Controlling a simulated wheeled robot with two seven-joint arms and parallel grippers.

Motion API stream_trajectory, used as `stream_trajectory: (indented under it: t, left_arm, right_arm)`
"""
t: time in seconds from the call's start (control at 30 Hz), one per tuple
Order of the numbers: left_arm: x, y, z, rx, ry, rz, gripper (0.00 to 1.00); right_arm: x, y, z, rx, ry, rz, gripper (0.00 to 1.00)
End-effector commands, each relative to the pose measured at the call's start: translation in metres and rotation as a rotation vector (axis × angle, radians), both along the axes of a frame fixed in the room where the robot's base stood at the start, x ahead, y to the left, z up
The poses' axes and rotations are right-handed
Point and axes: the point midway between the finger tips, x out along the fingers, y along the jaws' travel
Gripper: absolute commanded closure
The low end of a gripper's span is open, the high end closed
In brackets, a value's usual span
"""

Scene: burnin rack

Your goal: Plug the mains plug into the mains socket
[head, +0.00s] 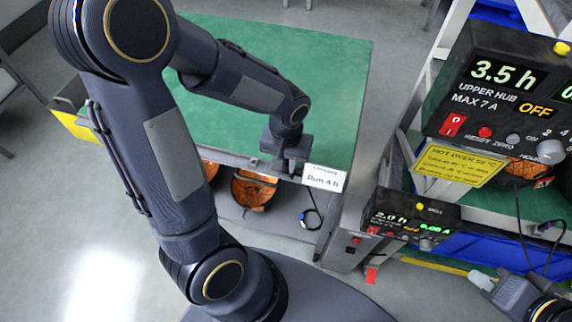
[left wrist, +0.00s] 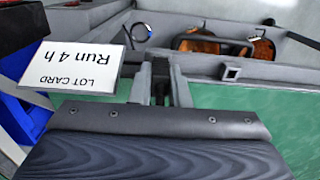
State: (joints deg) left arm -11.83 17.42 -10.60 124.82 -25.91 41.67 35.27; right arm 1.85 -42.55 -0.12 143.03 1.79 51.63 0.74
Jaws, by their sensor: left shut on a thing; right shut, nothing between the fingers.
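My left gripper (head: 287,163) is low at the near grey rail of the green-topped table. In the left wrist view its fingers (left wrist: 161,88) are shut on a small dark thing that I cannot identify; the rail is right behind it. A looped dark cable with a blue part (head: 312,217) is below the table's near edge; it also shows in the left wrist view (left wrist: 138,33). I cannot make out a mains plug on it. No mains socket is clearly recognisable. My right gripper (head: 481,280) is shut and empty at the lower right.
A white lot card (head: 322,177) reading "Run 4 h" stands right of my left gripper. Orange-lined containers (head: 253,190) are below the green tabletop (head: 330,75). A large black hub unit (head: 490,110) and a smaller unit (head: 408,222) stand right. Black cables hang there.

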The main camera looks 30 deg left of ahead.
Motion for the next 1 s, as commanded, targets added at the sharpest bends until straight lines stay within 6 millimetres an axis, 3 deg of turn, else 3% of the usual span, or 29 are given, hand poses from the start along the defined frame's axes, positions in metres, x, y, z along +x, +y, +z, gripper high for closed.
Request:
stream_trajectory:
  t: [1.0]
  left_arm:
    - [0.000,0.000,0.043,-0.001,-0.001,-0.001,1.00]
  right_arm:
    - [0.000,0.000,0.035,0.000,0.000,0.000,1.00]
